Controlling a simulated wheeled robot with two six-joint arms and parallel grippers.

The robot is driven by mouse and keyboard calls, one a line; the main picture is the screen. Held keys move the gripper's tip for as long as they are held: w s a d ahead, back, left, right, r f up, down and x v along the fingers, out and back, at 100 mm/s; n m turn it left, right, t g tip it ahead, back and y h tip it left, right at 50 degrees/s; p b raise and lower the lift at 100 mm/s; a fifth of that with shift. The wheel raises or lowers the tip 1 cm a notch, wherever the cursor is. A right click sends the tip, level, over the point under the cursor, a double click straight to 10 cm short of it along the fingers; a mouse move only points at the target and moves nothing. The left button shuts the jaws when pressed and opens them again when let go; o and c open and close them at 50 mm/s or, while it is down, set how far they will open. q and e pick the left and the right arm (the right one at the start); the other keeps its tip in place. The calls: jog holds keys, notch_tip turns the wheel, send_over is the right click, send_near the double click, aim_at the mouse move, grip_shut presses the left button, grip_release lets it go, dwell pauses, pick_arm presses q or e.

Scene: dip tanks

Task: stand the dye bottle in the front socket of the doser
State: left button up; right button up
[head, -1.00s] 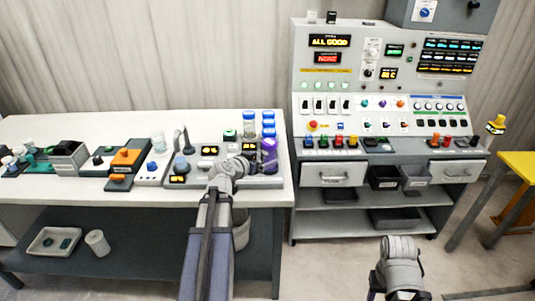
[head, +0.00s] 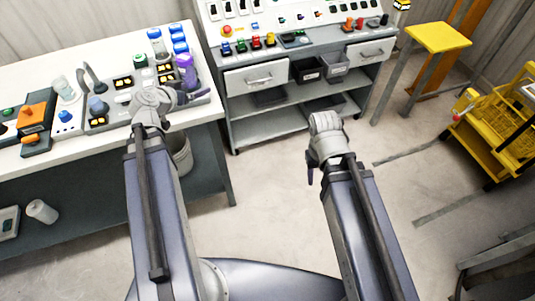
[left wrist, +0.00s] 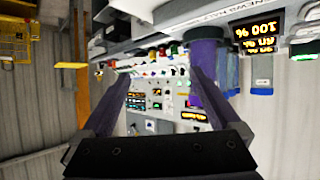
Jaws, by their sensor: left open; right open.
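The purple dye bottle (head: 186,70) stands upright at the right end of the grey doser (head: 145,82), in front of a row of blue-capped bottles (head: 178,40). Its foot is partly hidden, so I cannot tell how it sits in the front socket. My left gripper (head: 192,96) is open beside the bottle, on its near side. In the left wrist view, which is upside down, the purple bottle (left wrist: 206,55) shows near the right-hand finger, not between the fingers. My right gripper (head: 312,176) is open and empty over the floor, away from the bench.
A control console (head: 255,77) with drawers stands right of the bench. A glass vessel and orange device (head: 33,115) stand left of the doser. A yellow stool (head: 438,37) and yellow cart (head: 500,125) are at the right. The floor between is clear.

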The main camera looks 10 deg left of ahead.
pick_arm(q)
jog(key=s+d+f+m+g+h, duration=0.1)
jog(key=s+d+f+g, duration=0.15)
jog(key=d, duration=0.55)
jog(key=s+d+f+m+g, duration=0.1)
jog(key=d+f+g, duration=0.2)
jog(key=d, duration=0.4)
jog(key=s+d+f+m+g+h, duration=0.1)
jog(key=s+d+f+g, duration=0.15)
jog(key=d, duration=0.55)
jog(key=s+d+f+g+y, duration=0.3)
jog(key=s+d, duration=0.5)
jog(key=s, duration=0.3)
jog(key=shift+s+f+g+y, duration=0.2)
jog(key=shift+g+y, duration=0.5)
jog(key=shift+y, duration=0.5)
